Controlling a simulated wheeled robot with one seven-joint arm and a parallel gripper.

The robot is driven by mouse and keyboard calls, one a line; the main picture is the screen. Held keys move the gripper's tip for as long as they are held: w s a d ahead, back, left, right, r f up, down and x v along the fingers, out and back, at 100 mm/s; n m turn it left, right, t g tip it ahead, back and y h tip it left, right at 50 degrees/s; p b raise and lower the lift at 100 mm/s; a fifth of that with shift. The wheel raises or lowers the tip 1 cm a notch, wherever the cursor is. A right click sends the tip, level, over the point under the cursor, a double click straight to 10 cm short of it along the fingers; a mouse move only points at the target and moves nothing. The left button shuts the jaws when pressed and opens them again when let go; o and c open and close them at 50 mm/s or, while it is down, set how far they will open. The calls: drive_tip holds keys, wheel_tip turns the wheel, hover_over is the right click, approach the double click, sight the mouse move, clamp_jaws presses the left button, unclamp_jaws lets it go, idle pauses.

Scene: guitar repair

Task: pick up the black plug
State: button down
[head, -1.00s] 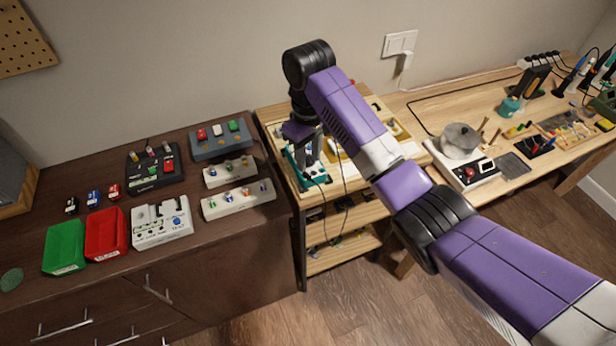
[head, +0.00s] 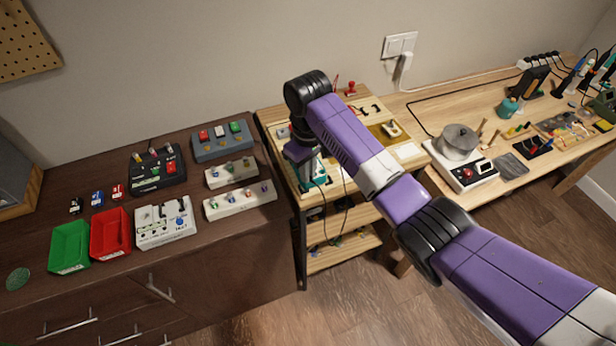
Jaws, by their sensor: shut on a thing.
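My gripper (head: 308,180) points down at the wooden cart (head: 292,198), over a teal object (head: 318,183) near the cart's front edge. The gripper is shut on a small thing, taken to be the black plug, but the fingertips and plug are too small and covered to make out. A thin dark cable (head: 345,205) hangs down from beside the teal object in front of the cart's lower shelves.
A brass-coloured tray (head: 378,134) and small parts lie at the cart's right. The dark cabinet at left holds a green bin (head: 69,248), a red bin (head: 109,234) and several blocks. A workbench (head: 440,105) adjoins at right.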

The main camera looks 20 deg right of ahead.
drive_tip(key=shift+s+f, duration=0.1)
drive_tip(key=shift+r+p, duration=1.9)
drive_tip(key=shift+r, duration=7.8)
drive_tip(key=f+m, duration=0.1)
drive_tip(key=f, duration=0.3)
drive_tip(key=f+m, duration=0.1)
drive_tip(key=f, duration=0.3)
drive_tip(key=f+m, duration=0.1)
drive_tip(key=f, duration=0.3)
drive_tip(key=shift+s+a+f+m+b, duration=0.1)
drive_tip(key=shift+a+f+m+b, duration=0.1)
drive_tip(key=shift+f+m+b, duration=0.15)
drive_tip(key=shift+d+m, duration=0.1)
drive_tip(key=shift+m, duration=0.15)
wheel_tip(320, 180, down, 4)
drive_tip(key=b, duration=0.4)
drive_tip(key=shift+p, duration=0.6)
drive_tip(key=shift+f+b, duration=0.4)
drive_tip(key=shift+f, duration=0.75)
